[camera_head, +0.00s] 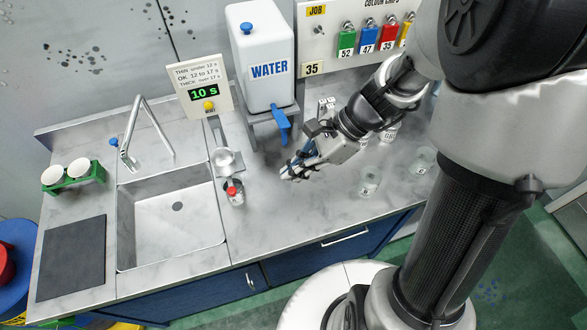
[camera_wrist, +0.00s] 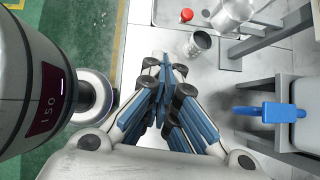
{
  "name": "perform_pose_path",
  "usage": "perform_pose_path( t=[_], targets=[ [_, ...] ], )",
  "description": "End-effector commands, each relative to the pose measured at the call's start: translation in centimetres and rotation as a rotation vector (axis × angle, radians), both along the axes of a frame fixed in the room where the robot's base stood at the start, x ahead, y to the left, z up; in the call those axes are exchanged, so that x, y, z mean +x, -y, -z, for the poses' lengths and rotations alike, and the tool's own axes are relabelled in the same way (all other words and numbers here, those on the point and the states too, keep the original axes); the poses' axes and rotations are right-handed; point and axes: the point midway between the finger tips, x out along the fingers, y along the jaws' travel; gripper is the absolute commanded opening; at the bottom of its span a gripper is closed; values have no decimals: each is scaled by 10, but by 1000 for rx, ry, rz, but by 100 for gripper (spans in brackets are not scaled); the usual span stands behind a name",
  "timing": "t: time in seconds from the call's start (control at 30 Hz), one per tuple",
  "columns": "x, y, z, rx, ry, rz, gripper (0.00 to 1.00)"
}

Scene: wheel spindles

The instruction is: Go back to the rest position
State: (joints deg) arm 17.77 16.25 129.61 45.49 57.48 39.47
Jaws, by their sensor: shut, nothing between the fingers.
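My arm reaches in from the right side of the head view and hides part of the counter's back right.
A water tank (camera_head: 262,45) with a blue tap (camera_head: 281,122) stands on a stand behind my gripper. Glass jars (camera_head: 370,180) stand on the right. The sink (camera_head: 172,225) is further left.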

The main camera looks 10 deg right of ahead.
Motion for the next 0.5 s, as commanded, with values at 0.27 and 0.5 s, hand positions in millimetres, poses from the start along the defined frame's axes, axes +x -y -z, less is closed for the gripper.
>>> perform_pose_path(
  t=[0.27,0.5],
  targets=[
    [0,0,0,0,0,0,0],
    [-12,-2,-11,-61,92,-122,0]
  ],
)
